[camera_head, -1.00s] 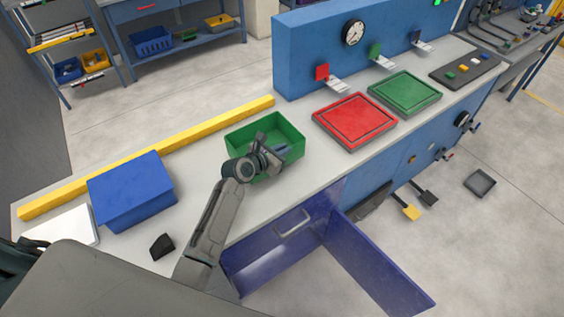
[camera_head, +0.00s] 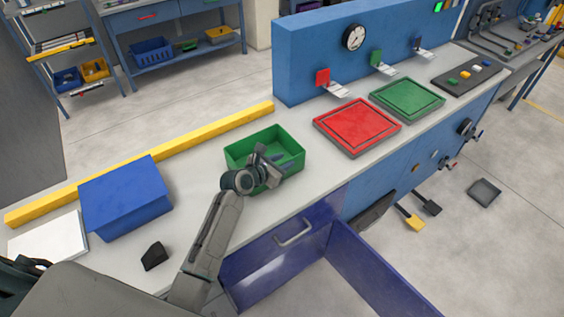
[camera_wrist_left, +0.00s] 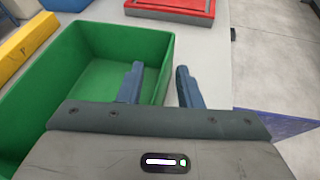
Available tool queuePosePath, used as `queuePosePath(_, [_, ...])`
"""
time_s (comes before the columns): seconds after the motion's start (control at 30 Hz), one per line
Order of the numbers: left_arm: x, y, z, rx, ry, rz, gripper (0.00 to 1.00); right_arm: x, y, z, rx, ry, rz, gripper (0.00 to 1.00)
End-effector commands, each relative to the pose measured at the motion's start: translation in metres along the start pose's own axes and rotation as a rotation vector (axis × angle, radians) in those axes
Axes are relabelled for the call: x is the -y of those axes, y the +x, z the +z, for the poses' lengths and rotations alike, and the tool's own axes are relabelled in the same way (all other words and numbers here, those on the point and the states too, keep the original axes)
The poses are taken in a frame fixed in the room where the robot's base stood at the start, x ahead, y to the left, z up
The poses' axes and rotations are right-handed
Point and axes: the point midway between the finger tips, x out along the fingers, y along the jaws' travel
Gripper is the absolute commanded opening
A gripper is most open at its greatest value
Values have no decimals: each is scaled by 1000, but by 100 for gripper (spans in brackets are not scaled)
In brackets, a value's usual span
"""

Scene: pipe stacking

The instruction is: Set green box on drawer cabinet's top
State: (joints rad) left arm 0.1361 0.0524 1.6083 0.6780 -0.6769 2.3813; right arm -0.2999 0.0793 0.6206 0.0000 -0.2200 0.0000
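The open-topped green box (camera_head: 287,141) stands upright on the grey counter, left of the red tray. It also shows in the left wrist view (camera_wrist_left: 110,42). My left gripper (camera_head: 268,160) is at the box's near side. In the left wrist view its blue fingers (camera_wrist_left: 158,88) are apart, one on the inner side of the box's right wall and one outside, with gaps visible. A blue bench with drawers (camera_head: 143,18) stands at the back left. I cannot tell whether it is the task's drawer cabinet. My right gripper is not in view.
A blue box (camera_head: 125,198), white slab (camera_head: 48,238) and small black block (camera_head: 154,256) lie left on the counter. A yellow bar (camera_head: 150,160) runs along the far edge. Red (camera_head: 357,126) and green (camera_head: 407,98) trays are right. An open blue door (camera_head: 375,275) juts out in front.

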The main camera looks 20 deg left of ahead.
Motion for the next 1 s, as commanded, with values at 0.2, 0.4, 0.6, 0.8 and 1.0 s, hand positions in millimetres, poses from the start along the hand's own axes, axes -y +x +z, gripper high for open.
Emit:
queuePosePath(0.2, [0, -2, 0, 0, 0, 0, 32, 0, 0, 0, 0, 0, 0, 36])
queuePosePath(0.4, [0, -25, -2, -1, 3, 1, 32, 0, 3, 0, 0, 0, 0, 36])
queuePosePath(0.6, [0, -68, -2, -1, 5, 0, 32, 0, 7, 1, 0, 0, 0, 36])
queuePosePath(0.8, [-1, -103, -1, -1, 5, 0, 32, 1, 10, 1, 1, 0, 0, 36])
queuePosePath(1.0, [0, -119, 0, 0, 1, -1, 32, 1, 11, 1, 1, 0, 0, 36])
